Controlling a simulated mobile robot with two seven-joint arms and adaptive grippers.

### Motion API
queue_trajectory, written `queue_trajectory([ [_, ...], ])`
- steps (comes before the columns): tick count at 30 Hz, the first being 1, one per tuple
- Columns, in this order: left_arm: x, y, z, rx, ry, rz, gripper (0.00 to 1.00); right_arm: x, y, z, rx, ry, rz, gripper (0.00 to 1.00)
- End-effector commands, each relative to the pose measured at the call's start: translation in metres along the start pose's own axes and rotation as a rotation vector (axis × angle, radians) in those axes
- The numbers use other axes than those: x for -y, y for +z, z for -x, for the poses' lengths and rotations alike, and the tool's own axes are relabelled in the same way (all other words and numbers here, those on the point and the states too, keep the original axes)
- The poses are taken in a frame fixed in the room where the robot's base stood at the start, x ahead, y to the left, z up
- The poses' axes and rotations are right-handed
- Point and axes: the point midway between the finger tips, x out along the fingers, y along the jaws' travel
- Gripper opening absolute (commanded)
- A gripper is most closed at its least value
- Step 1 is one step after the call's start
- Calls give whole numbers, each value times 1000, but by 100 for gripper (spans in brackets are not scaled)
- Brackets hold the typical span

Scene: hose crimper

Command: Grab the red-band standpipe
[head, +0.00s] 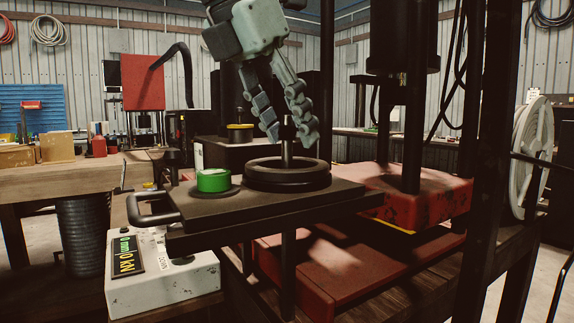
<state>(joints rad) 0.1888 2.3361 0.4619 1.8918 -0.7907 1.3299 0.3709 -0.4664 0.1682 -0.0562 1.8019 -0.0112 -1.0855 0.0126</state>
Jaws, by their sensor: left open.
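My left gripper (290,134) comes down from the top of the head view with its two fingers apart. A thin dark upright post (287,153) rises from the middle of a round black ring base (287,178) on the dark plate (330,197). The post's upper end shows in the gap between the fingertips; I cannot tell whether they touch it or at what depth they are. No red band can be made out on this post. My right gripper is not in view.
A green-topped round part (213,181) sits on the plate left of the base. A yellow-banded black part (239,132) stands behind. A white control box (190,280) is at lower left. A red press block (420,193) and dark columns stand at right.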

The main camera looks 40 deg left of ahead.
Motion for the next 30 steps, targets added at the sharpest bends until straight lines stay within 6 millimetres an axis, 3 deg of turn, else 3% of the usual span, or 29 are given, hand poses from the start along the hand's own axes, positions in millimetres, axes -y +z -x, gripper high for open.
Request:
queue_trajectory([
  [5, 0, 0, 0, 0, 0, 0, 43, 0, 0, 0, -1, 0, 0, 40],
  [15, 0, 0, 0, 0, 0, 0, 1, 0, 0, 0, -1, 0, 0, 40],
  [30, 0, 1, 1, 2, 0, 0, 0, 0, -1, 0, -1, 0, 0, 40],
])
